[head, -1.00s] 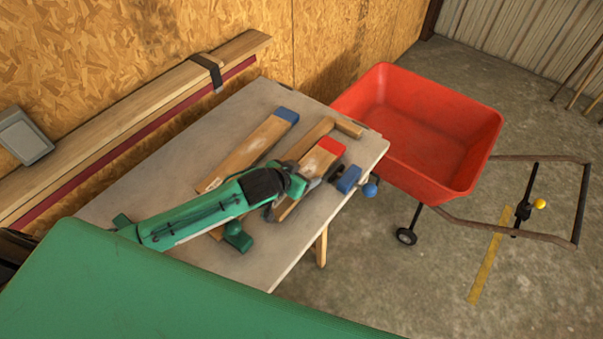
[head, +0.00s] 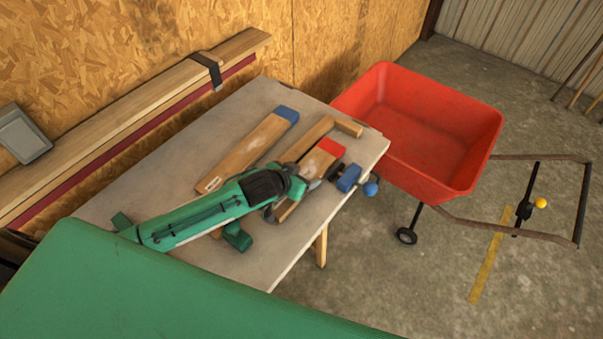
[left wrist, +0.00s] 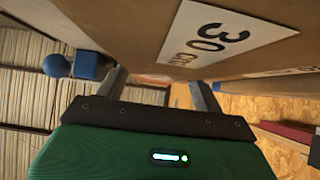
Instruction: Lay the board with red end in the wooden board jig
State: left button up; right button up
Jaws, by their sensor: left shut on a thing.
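The board with red end (head: 331,147) is a wooden plank over the right part of the table, partly hidden by my left arm. My left gripper (head: 305,188) is shut on it. In the left wrist view the fingers (left wrist: 160,88) are either side of the board (left wrist: 130,25), whose white label reads "30". The wooden board jig (head: 312,136) shows as wooden strips beside the board, with a short strip at the far corner. The board's underside is hidden, so I cannot tell whether it touches the jig. My right gripper is not in view.
A board with blue end (head: 245,153) lies left of the jig. A blue block (head: 348,178) and blue ball (head: 370,189) are at the table's right edge. A red wheelbarrow (head: 415,125) stands beyond the table (head: 180,165). The table's far left part is clear.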

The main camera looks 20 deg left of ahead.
pick_arm(q)
jog(key=o, duration=1.2)
jog(key=shift+c, duration=0.2)
jog(key=shift+o, duration=0.7)
jog(key=shift+d, duration=0.1)
jog(key=shift+w, duration=0.1)
jog(key=shift+a, duration=0.2)
jog(key=shift+r, duration=0.15)
jog(key=b+v, duration=0.2)
jog(key=v, duration=1.1)
jog(key=shift+s+d, duration=0.15)
jog(key=shift+s, duration=0.3)
